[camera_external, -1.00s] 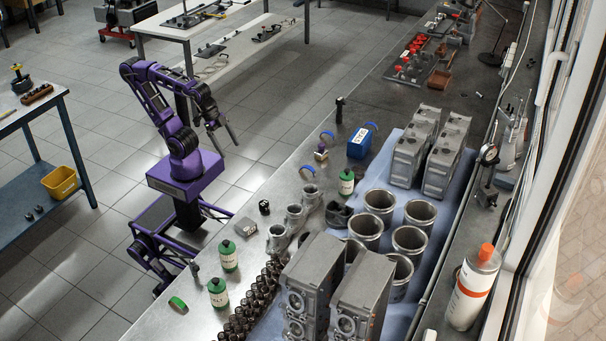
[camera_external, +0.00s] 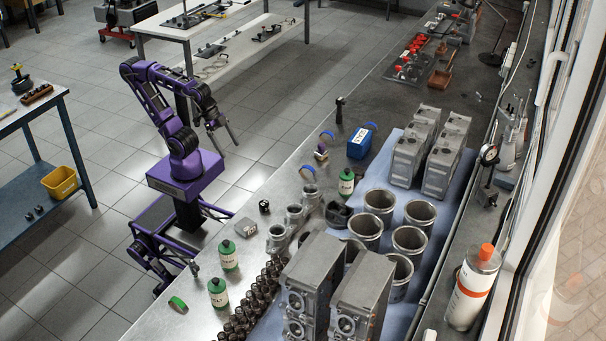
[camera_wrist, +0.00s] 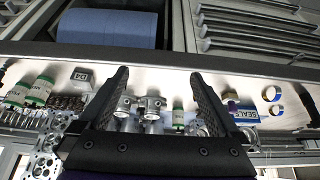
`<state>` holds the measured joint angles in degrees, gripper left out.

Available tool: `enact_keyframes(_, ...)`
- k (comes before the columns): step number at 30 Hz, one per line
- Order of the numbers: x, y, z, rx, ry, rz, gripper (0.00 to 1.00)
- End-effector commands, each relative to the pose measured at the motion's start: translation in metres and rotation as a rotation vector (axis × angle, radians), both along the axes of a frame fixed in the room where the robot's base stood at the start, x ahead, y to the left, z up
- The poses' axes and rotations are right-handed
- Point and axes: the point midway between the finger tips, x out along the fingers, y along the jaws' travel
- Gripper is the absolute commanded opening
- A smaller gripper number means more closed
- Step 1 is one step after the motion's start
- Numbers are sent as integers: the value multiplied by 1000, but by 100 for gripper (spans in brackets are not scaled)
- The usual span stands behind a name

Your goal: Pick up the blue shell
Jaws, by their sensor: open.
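Two curved blue shells lie on the metal bench. One blue shell (camera_external: 307,171) is nearer, and another blue shell (camera_external: 327,135) is farther back, beside the blue SEALS box (camera_external: 360,144). I cannot tell which one the task means. My gripper (camera_external: 223,136) is open and empty, raised over the floor left of the bench, apart from both shells. In the wrist view its two fingers (camera_wrist: 160,73) are spread wide.
A green shell (camera_external: 178,304) lies at the front edge. Large cylinders (camera_external: 366,228) and engine blocks stand behind.

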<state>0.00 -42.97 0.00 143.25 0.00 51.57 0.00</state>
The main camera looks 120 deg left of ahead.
Motion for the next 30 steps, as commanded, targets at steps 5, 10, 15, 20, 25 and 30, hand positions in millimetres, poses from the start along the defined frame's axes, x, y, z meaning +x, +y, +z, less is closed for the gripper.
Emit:
enact_keyframes(5, 0, 0, 0, 0, 0, 0, 95)
enact_keyframes(10, 0, 0, 0, 0, 0, 0, 64)
enact_keyframes(15, 0, 0, 0, 0, 0, 0, 60)
enact_keyframes(20, 2, 1, 2, 7, -5, 0, 60)
enact_keyframes(25, 33, 9, 39, 116, -90, -7, 60)
enact_keyframes(30, 99, 18, 112, 343, -242, -62, 60)
